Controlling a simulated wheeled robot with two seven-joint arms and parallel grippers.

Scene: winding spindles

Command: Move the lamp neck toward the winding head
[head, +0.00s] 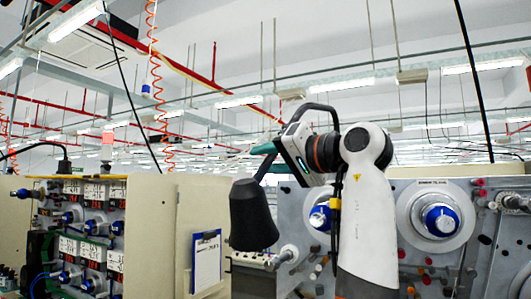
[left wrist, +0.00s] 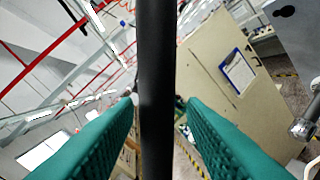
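The lamp has a dark, downward-facing conical shade (head: 253,215) in the head view. Its thin black neck (head: 321,106) arches up from the shade and passes behind my arm. My left gripper (head: 258,150), with teal fingers, is at the neck above the shade. In the left wrist view the neck (left wrist: 157,60) runs vertically between the two fingers, with a small gap showing on each side. The left gripper looks open, and contact is not clear. The winding machine carries a white disc with a blue hub (head: 441,219); which part is the winding head is unclear. My right gripper is out of view.
A beige panel (head: 150,225) with a clipboard (head: 206,261) stands at left of the lamp shade. A second spindle machine (head: 85,235) is at far left. A metal rod end (left wrist: 302,128) shows at right in the left wrist view. Space above the machines is mostly clear.

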